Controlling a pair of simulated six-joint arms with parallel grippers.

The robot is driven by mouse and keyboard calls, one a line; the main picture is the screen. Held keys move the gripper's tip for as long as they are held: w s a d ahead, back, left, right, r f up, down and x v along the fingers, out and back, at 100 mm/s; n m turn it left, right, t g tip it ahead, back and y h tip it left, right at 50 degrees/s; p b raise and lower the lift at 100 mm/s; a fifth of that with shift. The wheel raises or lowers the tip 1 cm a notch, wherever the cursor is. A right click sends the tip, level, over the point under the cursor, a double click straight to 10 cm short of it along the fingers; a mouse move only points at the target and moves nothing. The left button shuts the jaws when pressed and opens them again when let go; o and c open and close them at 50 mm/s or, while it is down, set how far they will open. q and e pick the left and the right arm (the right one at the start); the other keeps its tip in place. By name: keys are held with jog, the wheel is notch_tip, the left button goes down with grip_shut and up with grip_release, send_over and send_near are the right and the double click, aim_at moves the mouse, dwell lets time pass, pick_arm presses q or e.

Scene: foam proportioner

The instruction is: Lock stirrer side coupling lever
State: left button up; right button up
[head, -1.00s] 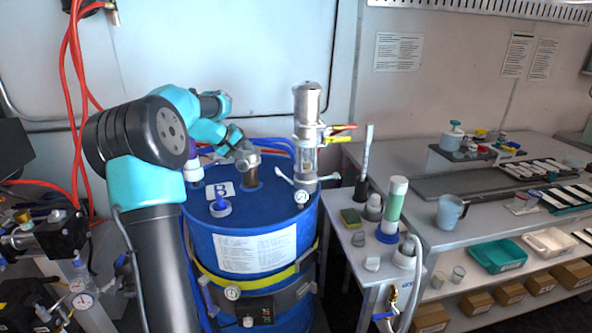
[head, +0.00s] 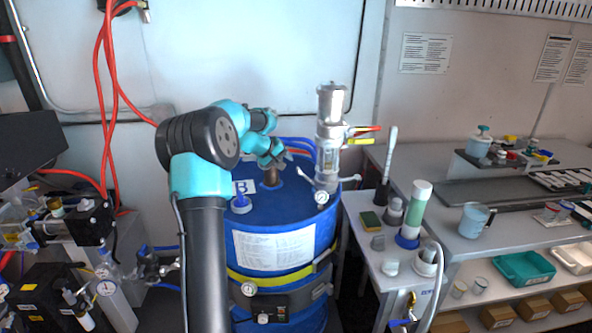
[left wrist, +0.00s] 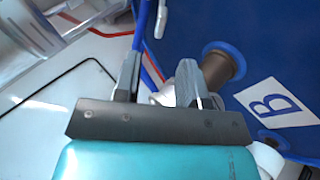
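The stirrer (head: 332,130) is a metal cylinder standing upright on the blue drum (head: 275,250). At its base are pale coupling levers, one angled out to the left (head: 305,176) and one to the right (head: 349,179). My left gripper (head: 285,157) is above the drum top, left of the stirrer, near a short brown pipe stub (head: 271,176). In the left wrist view, my left gripper (left wrist: 157,62) has its fingers apart, with the brown stub (left wrist: 222,66) beyond the right finger. A pale part shows behind the fingers; I cannot tell what it is. My right gripper is not in view.
Red (head: 366,128) and yellow (head: 358,141) valve handles stick out right of the stirrer. A side table (head: 358,222) with bottles stands right of the drum. Pump equipment (head: 85,225) and red hoses are at the left.

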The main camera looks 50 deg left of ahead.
aim_at(297, 169)
pick_arm(q)
jog(key=x, duration=0.8)
jog(key=shift+c, duration=0.4)
grip_shut()
